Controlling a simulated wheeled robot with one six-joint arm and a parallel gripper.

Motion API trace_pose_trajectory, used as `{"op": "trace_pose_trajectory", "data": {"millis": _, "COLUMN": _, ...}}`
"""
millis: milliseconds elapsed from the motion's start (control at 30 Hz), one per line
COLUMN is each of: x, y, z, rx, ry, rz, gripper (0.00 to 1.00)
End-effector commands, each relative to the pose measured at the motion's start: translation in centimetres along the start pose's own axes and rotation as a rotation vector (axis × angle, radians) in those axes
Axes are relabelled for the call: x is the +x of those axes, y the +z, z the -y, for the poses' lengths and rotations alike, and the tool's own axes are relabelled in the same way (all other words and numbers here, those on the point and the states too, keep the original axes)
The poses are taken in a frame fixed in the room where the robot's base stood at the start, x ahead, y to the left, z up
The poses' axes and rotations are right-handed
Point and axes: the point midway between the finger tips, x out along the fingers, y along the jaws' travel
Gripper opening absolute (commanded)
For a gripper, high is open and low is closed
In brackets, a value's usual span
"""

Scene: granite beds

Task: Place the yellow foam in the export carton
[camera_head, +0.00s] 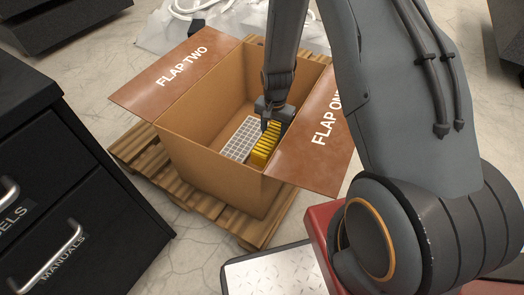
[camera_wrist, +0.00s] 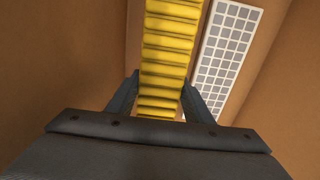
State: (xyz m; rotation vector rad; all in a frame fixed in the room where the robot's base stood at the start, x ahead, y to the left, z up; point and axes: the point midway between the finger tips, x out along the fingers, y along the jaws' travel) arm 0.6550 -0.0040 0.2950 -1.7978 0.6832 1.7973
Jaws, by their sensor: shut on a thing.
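The export carton (camera_head: 205,165) is an open brown cardboard box with flaps marked FLAP TWO (camera_head: 180,68) and FLAP ONE (camera_head: 325,125) folded outward. The yellow foam (camera_head: 264,148) is a ridged yellow strip inside the carton's walls, on the right side. My gripper (camera_head: 270,125) reaches down into the carton and is shut on the foam. In the wrist view the foam (camera_wrist: 168,50) runs between my two fingers (camera_wrist: 160,97). I cannot tell whether the foam touches the carton floor.
A white gridded panel (camera_head: 241,138) lies in the carton beside the foam; it also shows in the wrist view (camera_wrist: 224,50). The carton stands on a wooden pallet (camera_head: 140,150). Black drawers (camera_head: 70,200) stand at left. Clear plastic sheeting (camera_head: 230,20) lies behind.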

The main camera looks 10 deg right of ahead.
Motion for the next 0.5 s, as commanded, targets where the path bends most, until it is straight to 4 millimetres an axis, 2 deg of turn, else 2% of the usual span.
{"op": "trace_pose_trajectory", "data": {"millis": 200, "x": 4.1, "y": 0.0, "z": 0.0, "rx": 0.0, "ry": 0.002, "rz": 0.002, "gripper": 0.23}}
{"op": "trace_pose_trajectory", "data": {"millis": 500, "x": 7.2, "y": 0.0, "z": 0.0, "rx": 0.0, "ry": 0.001, "rz": 0.001, "gripper": 0.23}}
